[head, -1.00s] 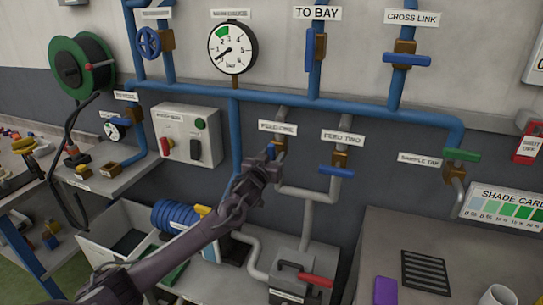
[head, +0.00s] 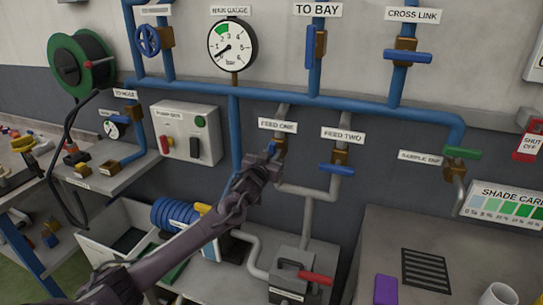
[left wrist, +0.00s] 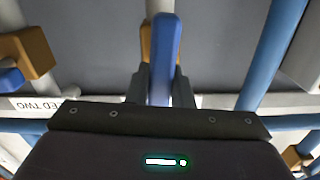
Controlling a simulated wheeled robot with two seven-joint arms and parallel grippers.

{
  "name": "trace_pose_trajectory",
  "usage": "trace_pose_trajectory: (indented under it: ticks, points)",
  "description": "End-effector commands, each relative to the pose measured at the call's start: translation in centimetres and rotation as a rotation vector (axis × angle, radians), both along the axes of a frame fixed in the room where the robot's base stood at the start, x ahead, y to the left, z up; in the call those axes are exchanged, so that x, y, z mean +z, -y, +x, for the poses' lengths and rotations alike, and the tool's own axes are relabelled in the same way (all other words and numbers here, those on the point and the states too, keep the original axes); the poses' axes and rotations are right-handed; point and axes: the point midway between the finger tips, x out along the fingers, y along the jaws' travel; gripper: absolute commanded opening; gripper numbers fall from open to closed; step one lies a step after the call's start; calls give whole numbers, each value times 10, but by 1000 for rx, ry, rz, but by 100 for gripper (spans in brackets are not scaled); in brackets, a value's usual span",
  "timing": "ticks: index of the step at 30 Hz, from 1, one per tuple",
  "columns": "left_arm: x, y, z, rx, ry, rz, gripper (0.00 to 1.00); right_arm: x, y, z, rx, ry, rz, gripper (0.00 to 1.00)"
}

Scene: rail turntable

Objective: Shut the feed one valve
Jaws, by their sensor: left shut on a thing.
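The feed one valve (head: 282,143) has a brass body on a grey pipe, under the FEED ONE label (head: 278,125). My left gripper (head: 269,158) is at this valve, shut on its blue lever (left wrist: 162,50). In the left wrist view the lever stands between the two fingers, roughly in line with the pipe behind it. The gripper partly hides the lever in the head view. The feed two valve (head: 340,158), just to the right, has its blue lever lying across its pipe. My right gripper is not in view.
A blue header pipe (head: 270,94) runs above the valve. A blue riser (head: 235,130) passes close on the left. A grey box with a red handle (head: 317,278) stands below. The cross link valve (head: 405,52) and main gauge (head: 232,45) are higher up.

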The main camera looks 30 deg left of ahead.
Motion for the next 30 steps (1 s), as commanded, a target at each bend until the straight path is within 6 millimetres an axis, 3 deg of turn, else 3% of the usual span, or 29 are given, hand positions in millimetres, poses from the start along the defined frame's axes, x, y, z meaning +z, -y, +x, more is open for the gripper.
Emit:
trace_pose_trajectory:
  ticks: [30]
  points:
    - [-6,8,2,0,-216,909,0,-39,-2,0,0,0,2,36]
